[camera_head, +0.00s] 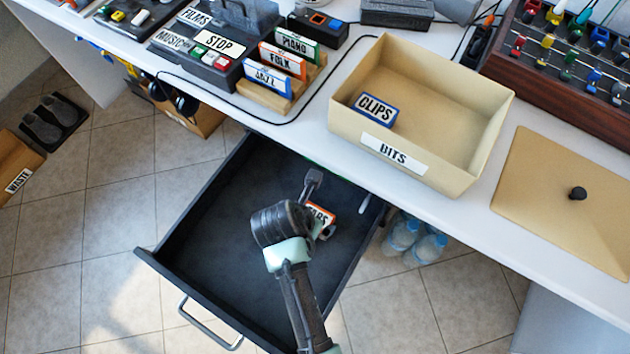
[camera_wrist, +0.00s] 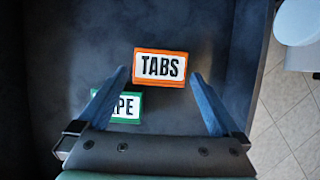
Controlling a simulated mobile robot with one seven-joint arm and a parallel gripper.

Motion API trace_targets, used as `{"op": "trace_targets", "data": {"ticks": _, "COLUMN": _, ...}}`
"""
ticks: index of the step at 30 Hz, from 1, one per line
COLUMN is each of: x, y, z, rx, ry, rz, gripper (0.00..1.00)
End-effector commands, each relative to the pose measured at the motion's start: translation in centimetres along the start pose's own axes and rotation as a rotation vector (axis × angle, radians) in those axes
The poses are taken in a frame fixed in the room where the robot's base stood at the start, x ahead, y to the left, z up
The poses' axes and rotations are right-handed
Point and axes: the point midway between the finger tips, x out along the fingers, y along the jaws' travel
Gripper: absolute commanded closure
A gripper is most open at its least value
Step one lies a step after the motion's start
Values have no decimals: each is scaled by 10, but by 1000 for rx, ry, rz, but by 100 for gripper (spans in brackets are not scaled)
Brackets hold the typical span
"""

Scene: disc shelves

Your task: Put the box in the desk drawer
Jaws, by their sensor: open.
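The desk drawer (camera_head: 205,215) is pulled open below the desk top; its dark floor also fills most of the wrist view (camera_wrist: 75,45). An orange box labelled TABS (camera_wrist: 161,68) lies in the drawer; in the head view it is partly hidden (camera_head: 322,211) by my gripper. A green box (camera_wrist: 126,118) with a label ending in PE lies beside it, partly covered by my left finger and palm. My gripper (camera_head: 314,206) is over the drawer, open, its fingertips (camera_wrist: 160,74) to either side of the TABS box in the picture. I cannot tell whether they touch it.
A blue box labelled CLIPS (camera_head: 375,109) sits in an open tan container marked BITS (camera_head: 455,85) on the desk. Its knobbed lid (camera_head: 545,190) lies to the right. Water bottles (camera_head: 415,237) stand under the desk. Upright labelled boxes (camera_head: 283,60) stand back left.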

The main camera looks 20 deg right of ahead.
Motion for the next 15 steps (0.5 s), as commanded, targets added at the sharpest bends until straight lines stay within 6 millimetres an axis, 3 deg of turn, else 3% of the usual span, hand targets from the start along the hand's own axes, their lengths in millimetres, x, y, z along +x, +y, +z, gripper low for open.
{"op": "trace_targets", "data": {"ticks": 1, "x": -18, "y": 1, "z": 2, "rx": -2, "ry": -2, "rz": 3, "gripper": 0}}
{"op": "trace_targets", "data": {"ticks": 6, "x": -51, "y": 0, "z": 1, "rx": -3, "ry": -1, "rz": 2, "gripper": 0}}
{"op": "trace_targets", "data": {"ticks": 15, "x": -75, "y": 0, "z": 0, "rx": -1, "ry": 1, "rz": 0, "gripper": 0}}
